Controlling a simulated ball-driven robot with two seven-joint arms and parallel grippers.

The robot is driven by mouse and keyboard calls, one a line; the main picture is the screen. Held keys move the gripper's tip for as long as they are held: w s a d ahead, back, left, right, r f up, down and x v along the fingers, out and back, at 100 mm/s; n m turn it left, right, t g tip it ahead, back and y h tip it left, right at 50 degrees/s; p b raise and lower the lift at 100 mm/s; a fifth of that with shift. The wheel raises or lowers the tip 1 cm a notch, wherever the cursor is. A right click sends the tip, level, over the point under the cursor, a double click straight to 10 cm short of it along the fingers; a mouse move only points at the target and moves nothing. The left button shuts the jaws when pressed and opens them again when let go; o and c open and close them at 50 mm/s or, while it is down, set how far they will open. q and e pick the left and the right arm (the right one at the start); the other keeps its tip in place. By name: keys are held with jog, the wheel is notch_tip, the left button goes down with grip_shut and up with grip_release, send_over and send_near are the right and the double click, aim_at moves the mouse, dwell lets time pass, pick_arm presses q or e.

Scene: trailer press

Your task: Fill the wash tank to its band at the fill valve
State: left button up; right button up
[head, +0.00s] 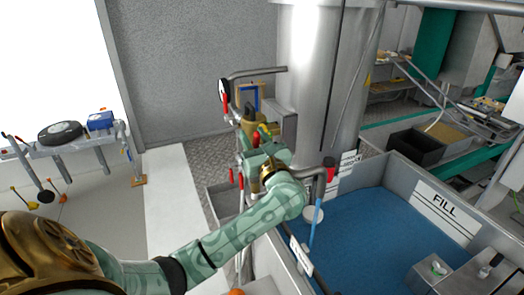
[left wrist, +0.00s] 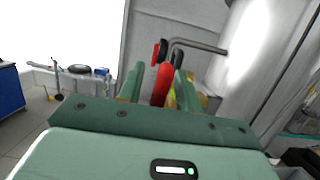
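The wash tank (head: 415,190) is on the right in the head view, with blue liquid (head: 365,225) inside and a white FILL plate (head: 445,206) on its wall. I cannot tell which line is the band. My left gripper (head: 258,132) is at brass-coloured valve parts (head: 246,117) beside the steel column. In the left wrist view, its fingers (left wrist: 155,84) stand apart with a red handle (left wrist: 164,86) between them. Contact is unclear. My right gripper is not in view.
A large steel column (head: 310,70) stands behind the valve parts. A grey pipe with a red-and-black handle (head: 224,92) juts from it. A shelf with a wheel (head: 60,133) and blue box (head: 101,121) is at left.

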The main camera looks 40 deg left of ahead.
pick_arm(q)
jog(key=b+v, duration=0.4)
jog(key=v, duration=1.2)
